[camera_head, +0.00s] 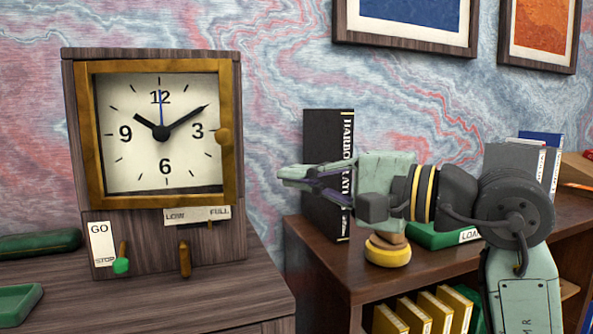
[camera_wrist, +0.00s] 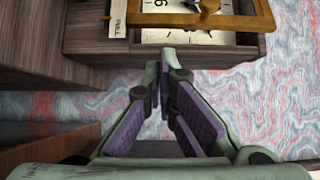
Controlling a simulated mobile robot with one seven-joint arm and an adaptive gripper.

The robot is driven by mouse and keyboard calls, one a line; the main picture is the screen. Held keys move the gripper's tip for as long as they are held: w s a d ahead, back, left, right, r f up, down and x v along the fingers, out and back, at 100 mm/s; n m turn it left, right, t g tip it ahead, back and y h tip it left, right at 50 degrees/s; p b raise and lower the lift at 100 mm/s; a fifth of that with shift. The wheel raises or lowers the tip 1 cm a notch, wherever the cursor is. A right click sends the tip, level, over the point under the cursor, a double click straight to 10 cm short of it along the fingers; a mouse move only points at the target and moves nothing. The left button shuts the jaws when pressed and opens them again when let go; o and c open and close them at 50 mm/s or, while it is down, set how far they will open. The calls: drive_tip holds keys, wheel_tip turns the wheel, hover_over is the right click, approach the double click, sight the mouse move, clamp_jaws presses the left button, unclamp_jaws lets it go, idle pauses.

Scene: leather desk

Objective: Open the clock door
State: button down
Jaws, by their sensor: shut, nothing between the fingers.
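The clock (camera_head: 70,150) is a dark wooden case with a white face, standing on the desk. Its door (camera_head: 88,140) is a gold frame with a round knob (camera_head: 222,136) on the right side. In the wrist view, the door frame (camera_wrist: 150,19) stands a little off the case, and a strip of white face (camera_wrist: 190,37) shows past its edge, so it looks ajar. The knob also shows there at the top (camera_wrist: 208,6). My gripper (camera_head: 283,178) is shut and empty, right of the clock and apart from the door. Its fingertips show in the wrist view (camera_wrist: 166,62).
Below the door are a LOW/FULL label (camera_head: 197,214), a wooden lever (camera_head: 184,260) and a green-tipped GO/STOP lever (camera_head: 121,265). A black book (camera_head: 325,135) stands on the shelf (camera_head: 330,260) behind my gripper. A yellow-based object (camera_head: 388,252) sits below the arm. Open air separates gripper and clock.

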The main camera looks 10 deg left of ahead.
drive_tip(key=p+x, duration=0.2)
drive_tip(key=x, duration=0.6)
drive_tip(key=shift+p, duration=0.3)
